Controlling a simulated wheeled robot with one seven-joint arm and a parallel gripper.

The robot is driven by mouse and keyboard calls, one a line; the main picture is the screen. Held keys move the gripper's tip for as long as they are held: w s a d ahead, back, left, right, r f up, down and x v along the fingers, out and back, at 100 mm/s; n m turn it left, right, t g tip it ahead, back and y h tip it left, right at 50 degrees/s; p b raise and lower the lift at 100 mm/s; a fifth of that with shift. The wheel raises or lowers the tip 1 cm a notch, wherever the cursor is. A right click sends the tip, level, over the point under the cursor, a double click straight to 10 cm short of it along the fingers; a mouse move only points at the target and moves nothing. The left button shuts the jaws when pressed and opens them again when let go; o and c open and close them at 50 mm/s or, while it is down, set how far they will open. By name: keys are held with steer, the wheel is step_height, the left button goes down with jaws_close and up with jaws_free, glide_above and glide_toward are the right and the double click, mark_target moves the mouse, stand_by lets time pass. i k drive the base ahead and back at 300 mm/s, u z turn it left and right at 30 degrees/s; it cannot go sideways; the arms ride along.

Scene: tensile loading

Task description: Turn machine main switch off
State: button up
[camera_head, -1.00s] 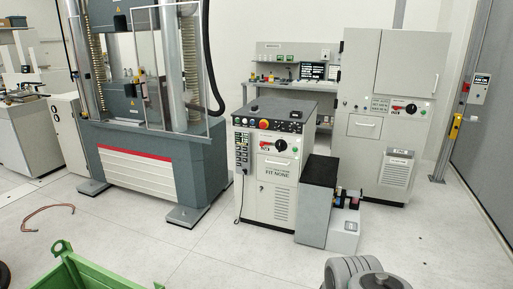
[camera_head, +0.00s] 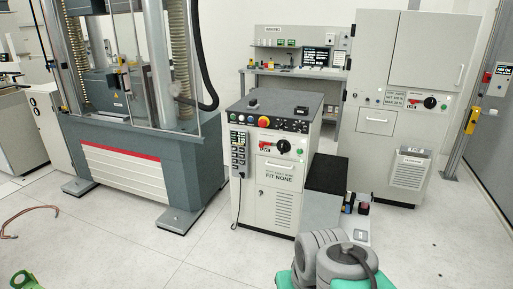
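The low control cabinet (camera_head: 256,200) stands in the middle, beside the testing machine (camera_head: 150,170). A rotary switch (camera_head: 283,146) with a dark and red handle sits on its upper front panel, with a small green patch at its right. A similar rotary switch (camera_head: 430,102) sits on the tall cabinet (camera_head: 385,150) at the right. Which of the two is the machine main switch, and the exact handle positions, are too small to tell. My grey arm links show at the bottom, right of centre. My gripper is not in view.
A red button (camera_head: 264,121) sits on the low cabinet's top panel. A handset (camera_head: 238,148) with a cable hangs at its left. A dark-topped box (camera_head: 324,190) stands at its right. The tall guard post (camera_head: 470,120) is far right. The floor in front is mostly clear.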

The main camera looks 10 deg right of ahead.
mark_target(283, 146)
steer(key=u, duration=1.5)
steer(key=i, duration=0.45)
steer(key=z, duration=1.35)
steer(key=i, duration=2.05)
steer(key=u, duration=0.5)
